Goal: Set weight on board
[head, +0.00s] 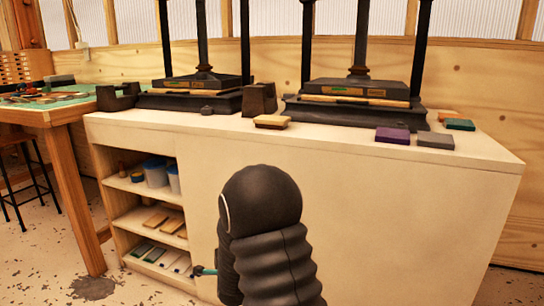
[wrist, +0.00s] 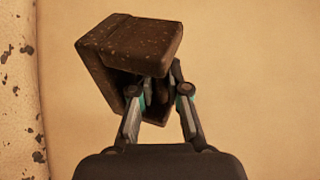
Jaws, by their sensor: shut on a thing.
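My gripper (wrist: 157,92) is shut on a brown, rust-speckled iron weight (wrist: 130,42) in the wrist view. The weight is tilted, with a broad block end and a recess where the fingers grip. In the head view my arm covers the middle front. Only a small teal-and-dark bit of my gripper (head: 205,271) shows low by the cabinet front, and the held weight is hidden. Two similar dark weights stand on the counter, one at the left (head: 118,97) and one between the presses (head: 259,98). Thin wooden boards show in the left press (head: 190,91) and right press (head: 355,100).
The pale counter (head: 340,150) holds both black presses, a tan block (head: 271,122), a purple block (head: 392,135), a grey block (head: 435,140) and a teal block (head: 460,124). Open shelves (head: 150,215) are at its left. A green-topped table (head: 50,105) stands further left.

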